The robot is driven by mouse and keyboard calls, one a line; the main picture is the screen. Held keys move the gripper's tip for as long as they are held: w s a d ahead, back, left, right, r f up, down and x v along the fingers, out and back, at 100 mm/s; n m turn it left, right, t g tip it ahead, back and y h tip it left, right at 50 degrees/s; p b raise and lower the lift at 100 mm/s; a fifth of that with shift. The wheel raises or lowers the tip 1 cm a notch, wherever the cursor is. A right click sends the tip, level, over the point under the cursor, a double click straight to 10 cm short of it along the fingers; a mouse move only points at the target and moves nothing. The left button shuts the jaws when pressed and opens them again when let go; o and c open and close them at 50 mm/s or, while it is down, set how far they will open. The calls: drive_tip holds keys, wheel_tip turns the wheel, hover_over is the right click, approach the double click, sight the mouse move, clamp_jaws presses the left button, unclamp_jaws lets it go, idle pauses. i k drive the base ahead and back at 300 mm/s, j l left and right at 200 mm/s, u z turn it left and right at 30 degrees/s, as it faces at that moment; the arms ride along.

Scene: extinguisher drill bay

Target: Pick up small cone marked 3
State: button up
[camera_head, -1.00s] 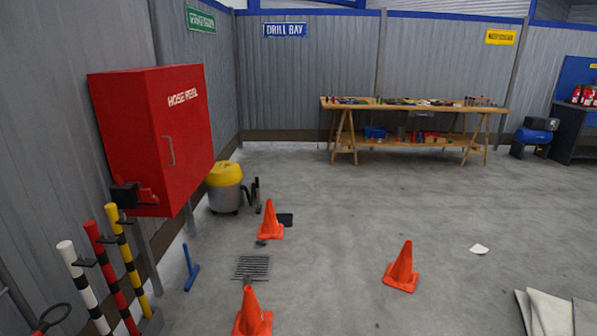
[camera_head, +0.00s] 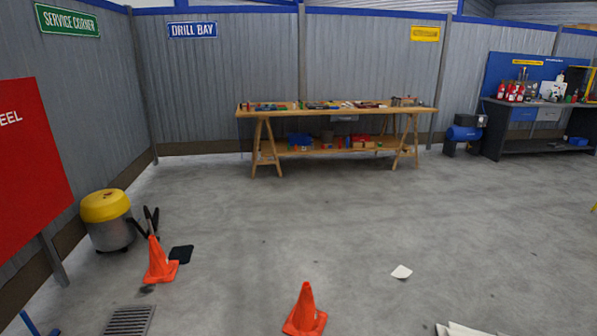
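Two small orange cones stand upright on the concrete floor. One cone (camera_head: 160,262) is at the left, by the yellow-topped vacuum. The other cone (camera_head: 305,312) is at the bottom middle, close to the lower edge of the view. No number can be read on either cone, so I cannot tell which is marked 3. My gripper is not in view.
A floor drain (camera_head: 129,321) lies at the bottom left. A wooden workbench (camera_head: 335,112) is at the back. A paper scrap (camera_head: 402,272) lies right of the middle cone. The central floor is clear.

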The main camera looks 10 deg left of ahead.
sight(160, 270)
drive_tip(key=i+u, duration=0.25)
drive_tip(key=i, duration=0.25)
drive_tip(key=i+u, duration=0.25)
drive_tip(key=i, duration=0.25)
drive_tip(key=i+l+u, duration=0.25)
drive_tip(key=i, duration=0.25)
drive_tip(key=i+u, duration=0.25)
drive_tip(key=i, duration=0.75)
drive_tip(key=i+l+u, duration=0.1)
drive_tip(key=i+u, duration=0.2)
drive_tip(key=i, duration=0.65)
drive_tip(key=i+u, duration=0.25)
drive_tip(key=i, duration=0.6)
drive_tip(key=i+u, duration=0.2)
drive_tip(key=i, duration=0.65)
